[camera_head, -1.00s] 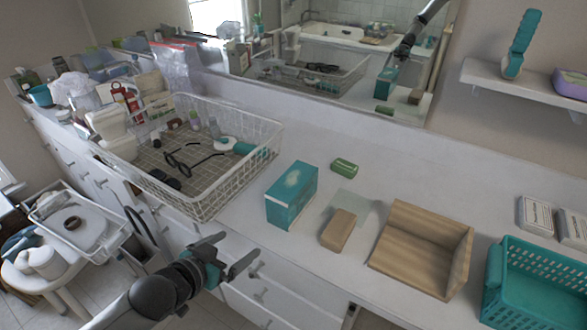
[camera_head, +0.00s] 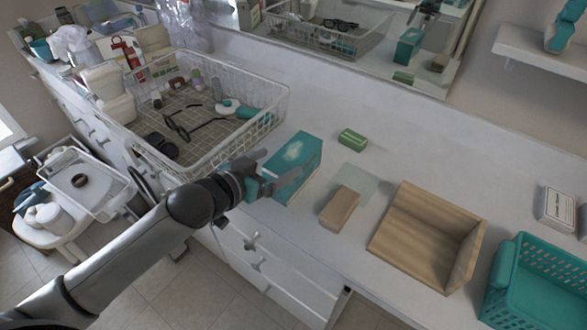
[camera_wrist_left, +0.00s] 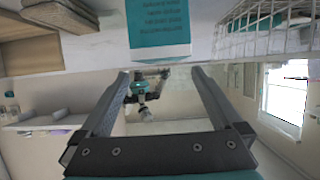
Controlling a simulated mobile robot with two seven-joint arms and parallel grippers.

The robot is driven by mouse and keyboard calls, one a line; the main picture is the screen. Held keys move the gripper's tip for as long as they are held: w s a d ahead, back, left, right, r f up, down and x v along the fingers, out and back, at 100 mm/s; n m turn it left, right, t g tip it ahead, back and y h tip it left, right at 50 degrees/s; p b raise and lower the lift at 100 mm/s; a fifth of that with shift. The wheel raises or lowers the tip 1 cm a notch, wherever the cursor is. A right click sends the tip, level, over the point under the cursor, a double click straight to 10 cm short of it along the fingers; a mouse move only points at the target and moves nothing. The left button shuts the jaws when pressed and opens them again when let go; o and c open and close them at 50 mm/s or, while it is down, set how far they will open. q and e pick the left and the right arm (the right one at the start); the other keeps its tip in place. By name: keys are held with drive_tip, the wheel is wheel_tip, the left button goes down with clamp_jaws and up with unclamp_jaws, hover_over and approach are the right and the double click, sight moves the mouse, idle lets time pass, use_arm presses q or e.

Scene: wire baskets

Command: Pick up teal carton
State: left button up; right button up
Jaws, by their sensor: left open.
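The teal carton (camera_head: 297,158) stands on the white counter beside the wire basket. In the left wrist view its lettered face (camera_wrist_left: 158,30) is at the top middle, just beyond the fingertips. My left gripper (camera_head: 272,174) is open and empty at the carton's near left side, with its fingers pointing at it and covering part of it in the head view. In the left wrist view the two fingers (camera_wrist_left: 160,74) are spread wide, with the carton between their lines but not clearly within them. My right gripper is not in view.
The wire basket (camera_head: 262,97) with glasses and bottles is close on the left. A brown block (camera_head: 340,207), green box (camera_head: 352,139), wooden stand (camera_head: 425,235) and teal basket (camera_head: 535,280) lie to the right. A mirror (camera_head: 450,55) stands behind the counter.

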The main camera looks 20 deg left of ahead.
sight(294, 156)
use_arm(q)
drive_tip(key=x, duration=0.3)
drive_tip(key=shift+w+f, duration=0.1)
drive_tip(key=w+f+b, duration=0.1)
drive_tip(key=w+d+f+b, duration=0.1)
drive_tip(key=w, duration=0.1)
drive_tip(key=shift+w+f, duration=0.25)
drive_tip(key=shift+f, duration=0.05)
drive_tip(key=shift+w+d+f, duration=0.15)
drive_tip(key=shift+w, duration=0.25)
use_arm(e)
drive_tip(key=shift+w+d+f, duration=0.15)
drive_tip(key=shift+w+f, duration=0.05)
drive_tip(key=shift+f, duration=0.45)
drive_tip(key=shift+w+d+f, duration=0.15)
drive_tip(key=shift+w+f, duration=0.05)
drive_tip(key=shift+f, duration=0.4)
use_arm(q)
drive_tip(key=shift+c, duration=0.2)
drive_tip(key=c, duration=1.3)
